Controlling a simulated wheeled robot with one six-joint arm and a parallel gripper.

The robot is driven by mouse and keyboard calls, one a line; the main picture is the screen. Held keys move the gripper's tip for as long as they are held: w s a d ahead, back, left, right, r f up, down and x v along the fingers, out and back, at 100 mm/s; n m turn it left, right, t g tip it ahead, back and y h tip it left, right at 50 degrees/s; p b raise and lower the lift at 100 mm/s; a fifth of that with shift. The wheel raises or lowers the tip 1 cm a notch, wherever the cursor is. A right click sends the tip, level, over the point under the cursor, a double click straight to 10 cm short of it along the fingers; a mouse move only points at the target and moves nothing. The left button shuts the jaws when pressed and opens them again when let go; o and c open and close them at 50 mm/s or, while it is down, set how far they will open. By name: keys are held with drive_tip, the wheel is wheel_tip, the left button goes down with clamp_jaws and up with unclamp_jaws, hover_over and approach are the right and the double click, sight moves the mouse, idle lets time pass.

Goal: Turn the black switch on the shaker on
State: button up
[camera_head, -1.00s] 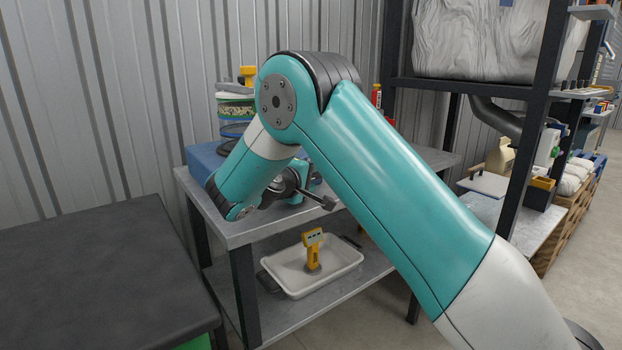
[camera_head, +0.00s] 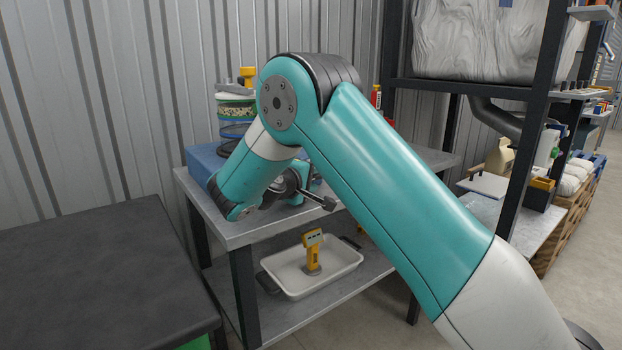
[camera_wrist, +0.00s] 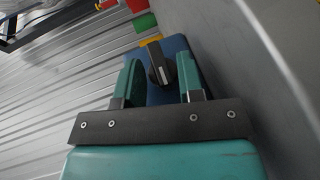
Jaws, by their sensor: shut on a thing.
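The shaker has a blue base (camera_head: 204,160) on the top of a grey metal bench, with a stack of sieves (camera_head: 236,108) above it. In the wrist view, the black switch (camera_wrist: 153,54), a knob with a pale pointer line, stands out from the blue base (camera_wrist: 174,44). My gripper (camera_wrist: 159,66) has its two teal fingers on either side of the knob and is shut on it. In the head view my own arm hides the switch and the fingers.
A white tray (camera_head: 290,284) with a yellow device (camera_head: 312,252) sits on the bench's (camera_head: 262,232) lower shelf. A dark table top (camera_head: 100,270) is at the front left. A black shelving frame (camera_head: 535,130) stands to the right. A corrugated wall (camera_head: 130,60) is close behind.

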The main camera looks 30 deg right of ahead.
idle(0.8)
drive_tip(key=o, duration=0.6)
drive_tip(key=shift+c, duration=0.2)
drive_tip(key=v, duration=0.5)
drive_tip(key=p+v, duration=0.1)
drive_tip(key=v, duration=0.4)
drive_tip(key=p+v, duration=0.1)
drive_tip(key=v, duration=0.4)
drive_tip(key=shift+a+r, duration=0.2)
drive_tip(key=shift+r, duration=0.25)
drive_tip(key=p, duration=0.1)
drive_tip(key=a+p, duration=0.1)
drive_tip(key=shift+s+r+p, duration=0.1)
drive_tip(key=shift+s+p, duration=0.2)
drive_tip(key=shift+p, duration=0.1)
drive_tip(key=shift+s+a+p, duration=0.25)
drive_tip(key=shift+a+p, duration=0.2)
drive_tip(key=shift+p, duration=0.1)
drive_tip(key=shift+f, duration=0.25)
